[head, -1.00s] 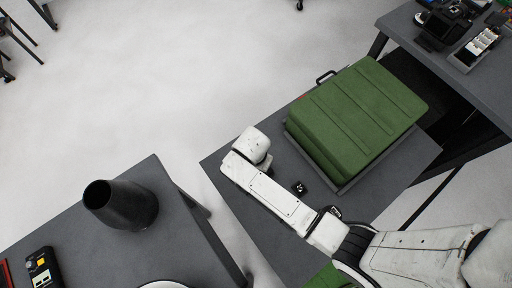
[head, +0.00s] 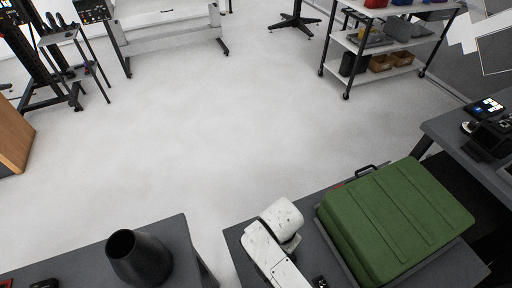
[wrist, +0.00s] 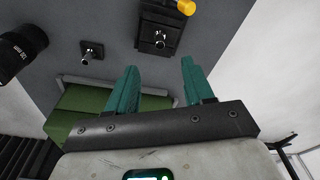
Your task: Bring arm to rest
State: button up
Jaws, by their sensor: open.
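My white arm (head: 272,243) reaches up from the bottom of the head view, over a dark grey table just left of a green case. My gripper (wrist: 158,80) shows in the wrist view with two teal fingers spread apart and nothing between them. Beyond the fingers are a dark grey surface, small dark fixtures with metal posts (wrist: 91,52) (wrist: 160,36), and a green object (wrist: 80,105) partly behind the fingers and the gripper body. In the head view the gripper itself cannot be made out.
The green case (head: 395,220) fills much of the right table. A black tapered cylinder (head: 140,258) stands on the left table. Shelves (head: 385,50) on casters and a white wheeled bench (head: 165,30) stand at the back. The white floor (head: 220,130) between is wide and clear.

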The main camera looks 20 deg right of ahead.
jog(key=s+d+r+n, duration=0.3)
jog(key=s+n, duration=0.3)
jog(key=s, duration=0.2)
jog(key=s+d+r+n+y, duration=0.1)
jog(key=s+d+r+n, duration=0.2)
jog(key=s+d+n, duration=0.3)
jog(key=shift+s+r+n, duration=0.3)
jog(key=shift+s+r, duration=0.1)
jog(key=shift+s, duration=0.65)
jog(key=shift+c, duration=0.5)
jog(key=shift+c, duration=0.4)
